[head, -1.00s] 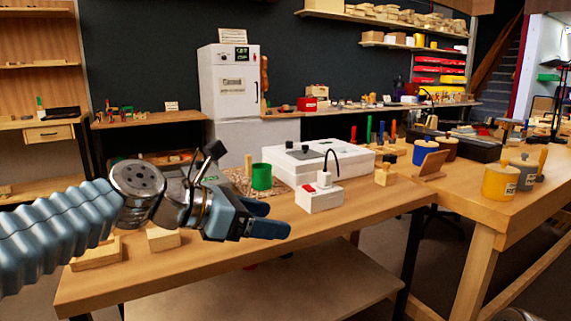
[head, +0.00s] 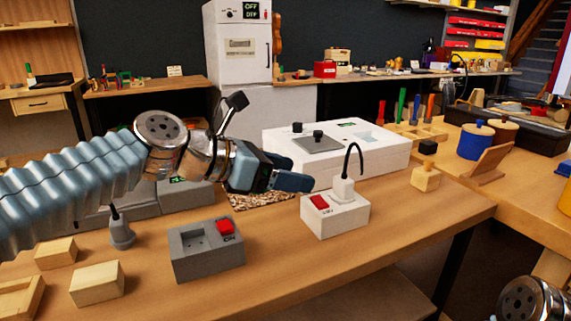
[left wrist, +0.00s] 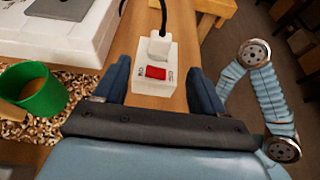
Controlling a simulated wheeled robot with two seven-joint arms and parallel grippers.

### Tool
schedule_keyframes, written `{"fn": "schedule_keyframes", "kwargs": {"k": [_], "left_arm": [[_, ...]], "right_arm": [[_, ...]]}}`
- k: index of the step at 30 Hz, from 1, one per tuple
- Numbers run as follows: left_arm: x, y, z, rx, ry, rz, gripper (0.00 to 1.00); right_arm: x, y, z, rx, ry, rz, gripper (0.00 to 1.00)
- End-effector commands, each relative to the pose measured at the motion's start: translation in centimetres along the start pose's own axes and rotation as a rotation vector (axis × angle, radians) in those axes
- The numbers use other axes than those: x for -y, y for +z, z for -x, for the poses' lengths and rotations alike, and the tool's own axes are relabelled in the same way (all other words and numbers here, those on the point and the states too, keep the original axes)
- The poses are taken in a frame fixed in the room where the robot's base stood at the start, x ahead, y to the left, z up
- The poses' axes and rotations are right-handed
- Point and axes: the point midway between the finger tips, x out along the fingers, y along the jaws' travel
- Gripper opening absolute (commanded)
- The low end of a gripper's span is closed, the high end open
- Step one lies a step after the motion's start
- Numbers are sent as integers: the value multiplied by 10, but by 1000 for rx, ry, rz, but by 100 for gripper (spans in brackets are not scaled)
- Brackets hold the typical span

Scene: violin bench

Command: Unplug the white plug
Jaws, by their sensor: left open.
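The white plug (head: 344,189) sits upright in a white socket box (head: 336,220) with a red switch (head: 319,202). Its black cord loops up from its top. In the left wrist view the white plug (left wrist: 159,43) stands in the far end of the box (left wrist: 168,82), ahead of my fingers. My left gripper (head: 291,180) is to the left of the socket box and above the bench, apart from the plug. It is open and empty, its two fingers (left wrist: 160,85) spread to either side of the box in the wrist view. My right gripper does not show.
A grey socket box (head: 206,250) with a red switch and a loose grey plug (head: 121,232) stand at the front left. Wooden blocks (head: 97,283) lie nearby. A large white box (head: 395,155) stands behind the socket. A green cup (left wrist: 35,90) stands left of my left gripper.

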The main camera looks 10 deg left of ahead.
Motion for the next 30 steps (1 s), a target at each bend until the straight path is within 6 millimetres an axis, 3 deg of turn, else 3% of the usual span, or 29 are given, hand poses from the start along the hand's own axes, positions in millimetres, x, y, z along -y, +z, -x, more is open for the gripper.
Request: {"fn": "schedule_keyframes", "kwargs": {"k": [15, 21, 30], "left_arm": [[1, -2, -105, -3, -4, 0, 70], [1, -1, -125, -2, -2, 1, 70], [0, 0, -128, -1, -1, 0, 70]], "right_arm": [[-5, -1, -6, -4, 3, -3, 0], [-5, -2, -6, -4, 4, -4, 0], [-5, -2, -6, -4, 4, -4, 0]]}}
